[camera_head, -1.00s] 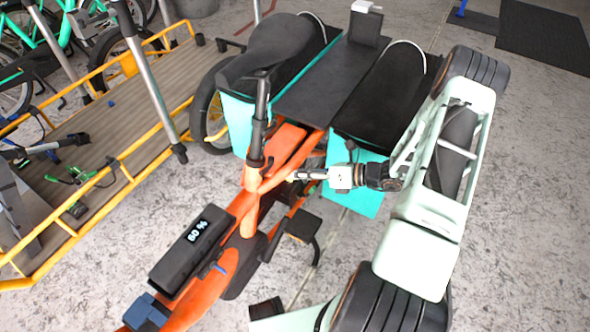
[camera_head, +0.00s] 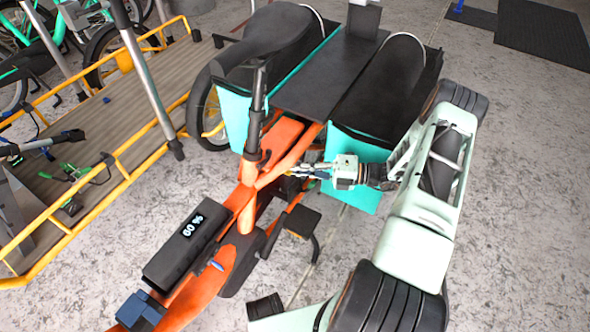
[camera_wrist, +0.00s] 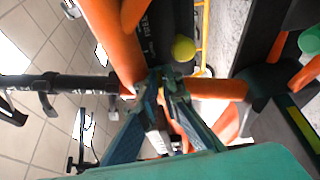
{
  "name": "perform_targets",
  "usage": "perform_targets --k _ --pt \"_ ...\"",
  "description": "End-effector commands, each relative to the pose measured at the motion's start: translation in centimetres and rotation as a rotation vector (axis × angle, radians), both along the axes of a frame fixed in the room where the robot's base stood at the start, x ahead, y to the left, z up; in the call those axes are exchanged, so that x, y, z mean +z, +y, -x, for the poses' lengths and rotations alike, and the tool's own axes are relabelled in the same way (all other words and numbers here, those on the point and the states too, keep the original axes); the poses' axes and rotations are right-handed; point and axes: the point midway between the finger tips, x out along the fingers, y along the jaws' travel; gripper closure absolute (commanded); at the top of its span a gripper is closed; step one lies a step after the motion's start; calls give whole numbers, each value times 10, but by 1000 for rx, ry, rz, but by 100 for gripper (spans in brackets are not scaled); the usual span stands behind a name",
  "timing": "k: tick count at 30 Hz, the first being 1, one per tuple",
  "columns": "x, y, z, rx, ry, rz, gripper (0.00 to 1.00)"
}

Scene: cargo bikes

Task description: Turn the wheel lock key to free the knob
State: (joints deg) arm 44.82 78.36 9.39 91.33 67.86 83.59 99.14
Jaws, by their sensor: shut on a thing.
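The orange cargo bike (camera_head: 232,213) stands in the middle of the head view. My gripper (camera_head: 298,170) reaches in from the right to the orange frame behind the seat tube. In the wrist view, my gripper (camera_wrist: 167,82) has its two blue-green fingers drawn together at the tips, against the orange frame tube (camera_wrist: 115,42). What they hold, apparently the wheel lock key, is mostly hidden between the tips. A round yellow knob (camera_wrist: 183,48) sits just beyond the fingertips, slightly right and apart from them. The lock body cannot be made out clearly.
Black saddle (camera_head: 270,35) and black-and-teal panniers (camera_head: 378,92) stand close above my gripper. A pedal (camera_head: 303,222) is just below it. A yellow-railed wooden cargo deck (camera_head: 135,105) is at the left.

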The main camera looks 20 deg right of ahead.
Motion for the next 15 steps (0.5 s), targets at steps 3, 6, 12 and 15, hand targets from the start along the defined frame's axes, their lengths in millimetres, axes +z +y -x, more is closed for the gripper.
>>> perform_targets --k 3,6,12,15 --pt "-3 0 0 -1 32 -31 100" --pt "-3 0 0 -1 49 -49 100" --pt "-2 0 0 -1 64 -63 100" --pt "-2 0 0 -1 65 -65 100"
